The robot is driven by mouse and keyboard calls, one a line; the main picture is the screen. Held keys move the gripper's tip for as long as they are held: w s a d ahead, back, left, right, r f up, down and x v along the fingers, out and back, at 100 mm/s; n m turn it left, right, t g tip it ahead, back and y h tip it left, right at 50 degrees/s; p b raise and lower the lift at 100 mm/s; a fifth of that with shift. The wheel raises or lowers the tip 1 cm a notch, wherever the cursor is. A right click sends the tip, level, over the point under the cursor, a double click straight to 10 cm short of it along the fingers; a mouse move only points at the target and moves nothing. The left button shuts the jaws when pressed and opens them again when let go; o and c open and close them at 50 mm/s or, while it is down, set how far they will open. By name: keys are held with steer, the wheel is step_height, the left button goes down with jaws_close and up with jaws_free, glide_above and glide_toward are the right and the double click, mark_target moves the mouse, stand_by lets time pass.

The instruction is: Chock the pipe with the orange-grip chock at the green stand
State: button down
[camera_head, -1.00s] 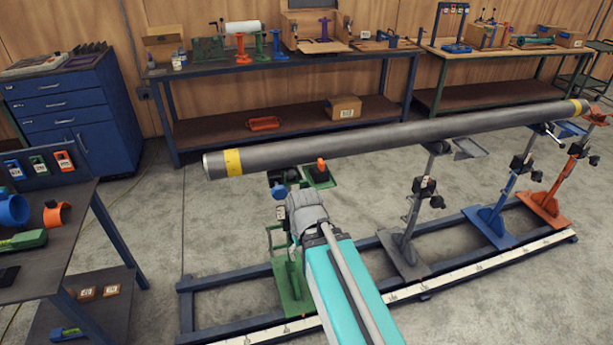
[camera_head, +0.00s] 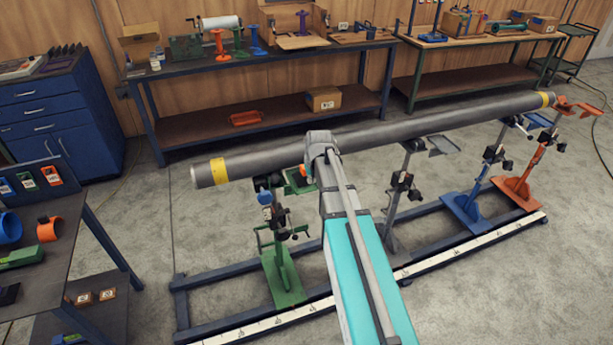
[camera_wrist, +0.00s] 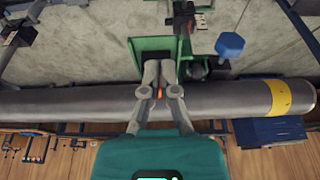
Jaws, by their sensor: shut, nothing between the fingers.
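The long grey pipe (camera_head: 270,157) with yellow bands lies along a row of stands, and it crosses the wrist view too (camera_wrist: 70,103). The green stand (camera_head: 284,275) is near its left end, with a green plate (camera_head: 293,185) beside the pipe. The plate shows in the wrist view (camera_wrist: 134,56). The orange grip of the chock (camera_head: 304,170) is mostly hidden by my arm in the head view. In the wrist view a sliver of orange (camera_wrist: 160,93) shows between my fingers. My gripper (camera_wrist: 160,68) is shut and empty, over the plate and grip. Contact cannot be told.
Grey, blue (camera_head: 468,208) and orange (camera_head: 518,190) stands hold the pipe farther right on a floor frame. A dark side table (camera_head: 75,240) stands at left. Workbenches (camera_head: 270,58) line the back wall. The floor between is clear.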

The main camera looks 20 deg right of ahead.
mark_target(303, 176)
steer(key=shift+w+d+r, duration=0.3)
steer(key=shift+w+d, duration=0.2)
steer(key=shift+d, duration=0.05)
steer(key=shift+f, duration=0.2)
steer(key=b+x, duration=1)
steer(key=shift+w+r, duration=0.2)
steer(key=shift+w, duration=1.85)
steer(key=shift+w, duration=2)
